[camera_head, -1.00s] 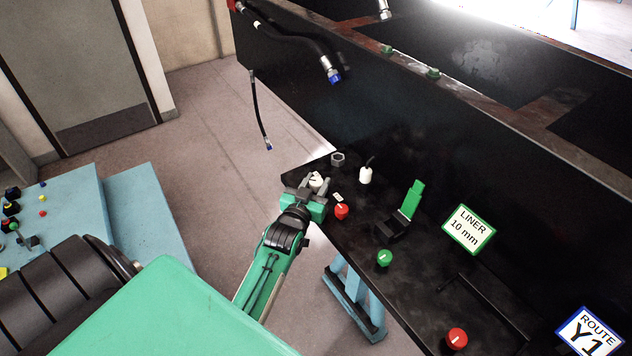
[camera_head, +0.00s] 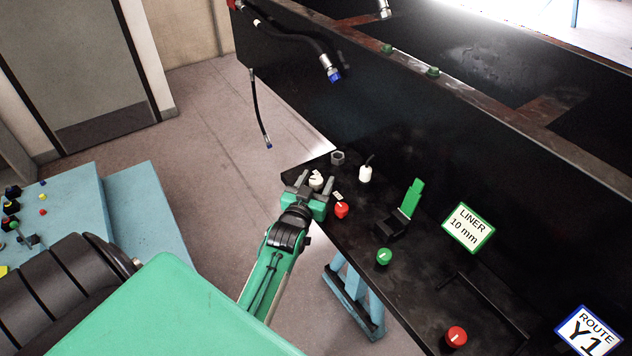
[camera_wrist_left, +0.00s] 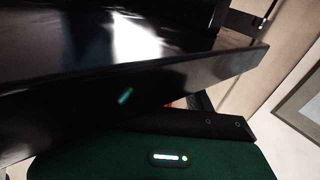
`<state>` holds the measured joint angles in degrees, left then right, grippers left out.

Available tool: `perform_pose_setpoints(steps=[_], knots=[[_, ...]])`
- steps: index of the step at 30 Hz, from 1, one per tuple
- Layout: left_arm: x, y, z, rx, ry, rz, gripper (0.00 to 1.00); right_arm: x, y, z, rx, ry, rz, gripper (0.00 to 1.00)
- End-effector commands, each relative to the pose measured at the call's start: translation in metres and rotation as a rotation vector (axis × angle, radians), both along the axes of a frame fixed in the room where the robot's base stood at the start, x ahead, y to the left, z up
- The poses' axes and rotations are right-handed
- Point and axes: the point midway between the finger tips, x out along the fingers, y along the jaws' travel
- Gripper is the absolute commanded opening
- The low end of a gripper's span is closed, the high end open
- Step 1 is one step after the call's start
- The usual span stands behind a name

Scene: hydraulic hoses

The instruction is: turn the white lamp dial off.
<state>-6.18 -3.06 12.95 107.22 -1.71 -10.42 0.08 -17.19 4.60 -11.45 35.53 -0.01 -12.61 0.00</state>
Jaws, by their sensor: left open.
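The white lamp dial (camera_head: 317,180) stands near the left end of the black bench in the head view. My left gripper (camera_head: 316,178) is open, its two fingers apart on either side of the dial as seen from above. I cannot tell whether they touch it. Part of the dial is hidden by the gripper. The left wrist view shows a dark panel edge and a dark green surface, with no dial visible. My right gripper is not in view.
A white bulb-shaped part (camera_head: 365,174) and a grey hex nut (camera_head: 338,158) stand behind. A green dial (camera_head: 384,257), a black holder with green flap (camera_head: 411,199) and another red dial (camera_head: 456,337) are further right.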

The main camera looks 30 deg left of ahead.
Motion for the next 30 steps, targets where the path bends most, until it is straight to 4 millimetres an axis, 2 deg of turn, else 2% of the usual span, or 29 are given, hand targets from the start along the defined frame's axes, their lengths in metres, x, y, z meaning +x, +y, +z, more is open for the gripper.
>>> perform_pose_setpoints(steps=[5,8,21,30], knots=[[-0.005,-0.001,-0.002,0.000,0.001,0.000,0.55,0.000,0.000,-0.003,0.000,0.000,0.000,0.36],[-0.016,-0.004,-0.004,0.000,0.002,0.000,0.55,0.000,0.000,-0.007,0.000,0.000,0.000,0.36],[-0.097,-0.024,-0.004,-0.001,0.002,0.000,0.55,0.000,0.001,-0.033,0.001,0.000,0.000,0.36],[-0.129,-0.031,-0.002,0.000,0.000,0.000,0.55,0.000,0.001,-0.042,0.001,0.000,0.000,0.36]])
